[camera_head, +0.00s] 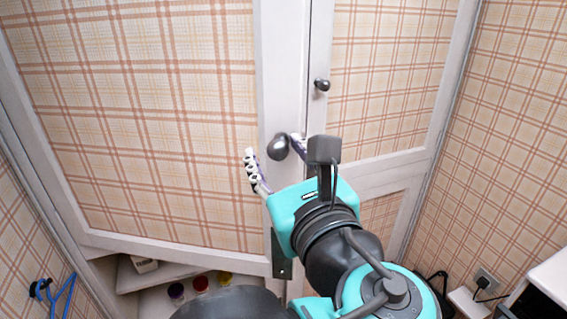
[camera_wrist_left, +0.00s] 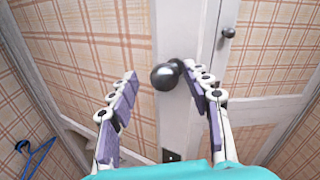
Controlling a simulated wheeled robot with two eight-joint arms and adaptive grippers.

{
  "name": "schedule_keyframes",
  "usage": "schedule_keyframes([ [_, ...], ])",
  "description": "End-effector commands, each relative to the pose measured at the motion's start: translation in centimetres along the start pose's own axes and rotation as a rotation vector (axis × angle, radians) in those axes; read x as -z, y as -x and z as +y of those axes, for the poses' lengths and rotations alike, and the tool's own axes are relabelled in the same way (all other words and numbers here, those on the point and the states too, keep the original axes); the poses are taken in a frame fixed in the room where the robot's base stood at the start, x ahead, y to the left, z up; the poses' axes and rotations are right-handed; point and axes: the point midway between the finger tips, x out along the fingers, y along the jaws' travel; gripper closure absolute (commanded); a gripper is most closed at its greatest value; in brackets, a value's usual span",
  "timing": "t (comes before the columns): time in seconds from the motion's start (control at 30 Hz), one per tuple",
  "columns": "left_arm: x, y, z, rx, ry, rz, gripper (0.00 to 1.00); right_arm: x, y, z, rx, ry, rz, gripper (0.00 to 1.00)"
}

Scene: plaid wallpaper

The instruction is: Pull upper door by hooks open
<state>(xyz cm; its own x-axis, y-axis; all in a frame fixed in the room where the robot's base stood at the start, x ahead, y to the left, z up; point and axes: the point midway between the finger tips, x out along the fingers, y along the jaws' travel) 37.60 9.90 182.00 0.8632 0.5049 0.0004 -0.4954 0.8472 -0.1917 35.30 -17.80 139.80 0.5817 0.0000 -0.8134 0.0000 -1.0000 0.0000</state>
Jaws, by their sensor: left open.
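The plaid-panelled upper door (camera_head: 150,120) with a white frame fills the left and middle of the head view. A dark round knob (camera_head: 278,147) sits on its right frame strip; it also shows in the left wrist view (camera_wrist_left: 165,76). My left gripper (camera_head: 273,152) is open, with its fingers reaching up on either side of the knob. In the left wrist view the knob lies between the fingertips (camera_wrist_left: 160,76), nearer the right finger. Whether that finger touches it, I cannot tell. My right gripper is not in view.
A second plaid door (camera_head: 390,75) with its own small knob (camera_head: 322,85) is at the right. Below the upper door, a shelf (camera_head: 150,276) holds several small jars.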

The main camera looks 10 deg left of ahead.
Motion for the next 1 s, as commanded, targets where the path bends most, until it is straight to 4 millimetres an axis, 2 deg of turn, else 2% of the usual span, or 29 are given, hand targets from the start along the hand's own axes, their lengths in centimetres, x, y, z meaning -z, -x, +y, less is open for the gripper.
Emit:
schedule_keyframes([
  [0.17,0.0,1.7,-0.1,0.006,0.000,0.001,0.51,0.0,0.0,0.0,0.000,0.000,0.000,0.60],
  [0.63,0.0,9.8,0.1,0.004,0.001,0.001,0.51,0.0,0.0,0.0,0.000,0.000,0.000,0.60],
  [0.8,0.0,11.3,0.3,0.001,0.002,0.001,0.51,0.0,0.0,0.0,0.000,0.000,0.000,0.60],
  [1.0,0.0,11.7,0.3,-0.001,0.002,0.000,0.51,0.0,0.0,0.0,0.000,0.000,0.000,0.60],
])
